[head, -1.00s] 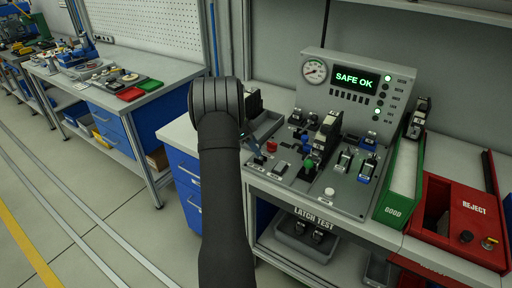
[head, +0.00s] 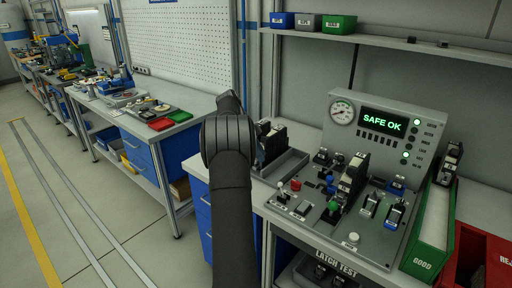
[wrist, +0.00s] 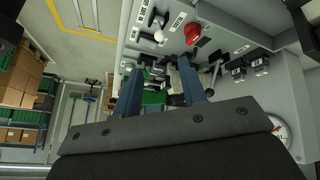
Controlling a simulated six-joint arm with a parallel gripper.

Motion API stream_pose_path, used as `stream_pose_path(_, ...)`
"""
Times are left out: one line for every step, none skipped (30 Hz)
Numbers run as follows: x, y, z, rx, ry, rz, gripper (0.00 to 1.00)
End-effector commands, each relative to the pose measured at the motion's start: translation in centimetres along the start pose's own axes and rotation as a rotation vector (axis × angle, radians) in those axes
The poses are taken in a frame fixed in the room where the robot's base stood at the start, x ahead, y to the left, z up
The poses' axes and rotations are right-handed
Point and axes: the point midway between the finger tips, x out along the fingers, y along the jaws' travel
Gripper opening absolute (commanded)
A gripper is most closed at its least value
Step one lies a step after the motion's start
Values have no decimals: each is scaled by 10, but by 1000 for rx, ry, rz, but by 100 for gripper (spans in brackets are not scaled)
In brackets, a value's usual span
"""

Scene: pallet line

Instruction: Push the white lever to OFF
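The small lever (head: 281,191) stands at the front left corner of the grey test panel (head: 380,247) in the head view. A white ball knob (wrist: 159,36), which looks like its tip, shows in the wrist view near the red button (wrist: 192,33). Its ON and OFF labels are too small to read surely. My gripper (wrist: 160,66) shows two blue fingers spread apart with nothing held between them. It is above the panel and apart from the white knob.
A green GOOD bin (head: 428,250) and a red REJECT bin (head: 494,262) are at the right.

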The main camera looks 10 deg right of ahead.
Motion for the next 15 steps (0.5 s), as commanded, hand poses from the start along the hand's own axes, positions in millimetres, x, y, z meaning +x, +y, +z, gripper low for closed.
stream_pose_path(-7, -1, 1, 0, 0, -1, 38)
stream_pose_path(-11, -1, 1, 0, 1, -1, 38)
stream_pose_path(-15, -1, 1, 0, 1, -1, 38)
stream_pose_path(-18, -1, 1, 0, 1, 0, 38)
stream_pose_path(-20, 0, 1, 0, 1, 0, 38)
stream_pose_path(-22, 0, 1, 0, 1, 0, 38)
stream_pose_path(-24, 0, 0, 0, 1, 0, 38)
stream_pose_path(-25, 0, 0, 0, 1, 0, 38)
stream_pose_path(-26, 0, 0, 0, 1, 0, 38)
stream_pose_path(-26, 0, 0, 0, 1, 1, 38)
stream_pose_path(-26, 0, 0, 0, 1, 1, 38)
stream_pose_path(-26, 0, 0, 0, 1, 1, 38)
stream_pose_path(-26, 0, 0, 0, 1, 1, 38)
stream_pose_path(-26, 0, 0, 0, 1, 1, 38)
stream_pose_path(-26, 0, 0, 0, 1, 1, 38)
